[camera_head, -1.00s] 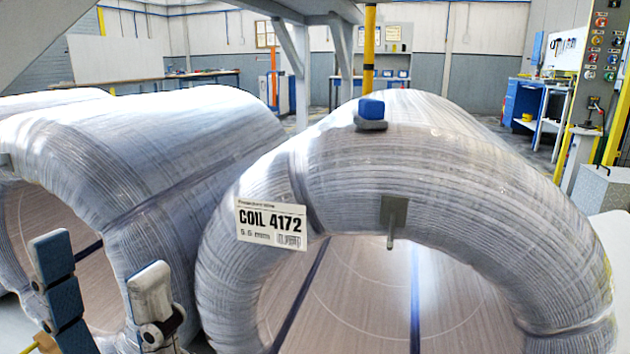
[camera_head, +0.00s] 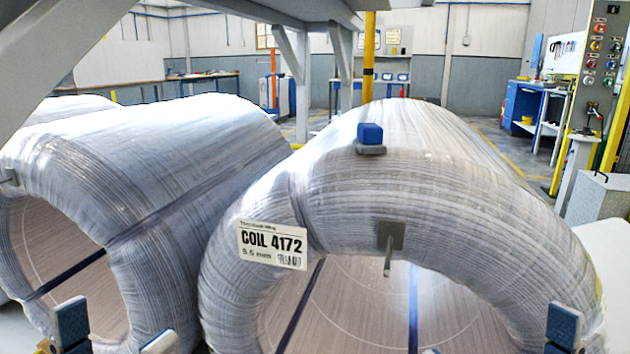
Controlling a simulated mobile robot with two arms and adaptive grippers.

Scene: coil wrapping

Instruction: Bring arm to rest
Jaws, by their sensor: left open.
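My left gripper (camera_head: 115,333) is at the bottom left, in front of the left coil's opening. Its two fingertips stand apart with nothing between them; the lower parts are cut off by the picture edge. One blue-and-white fingertip of my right gripper (camera_head: 563,325) shows at the bottom right, in front of the labelled coil's lower right side. The rest of that gripper is mostly out of the picture, so its opening cannot be judged. The large wrapped coil (camera_head: 450,190) carries a white label (camera_head: 272,245) reading COIL 4172.
A second wrapped coil (camera_head: 190,160) lies left of the labelled one. A blue block on a grey base (camera_head: 370,136) sits on top of the labelled coil, and a grey bracket (camera_head: 390,236) is at its inner rim. A control panel (camera_head: 600,50) stands at the right.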

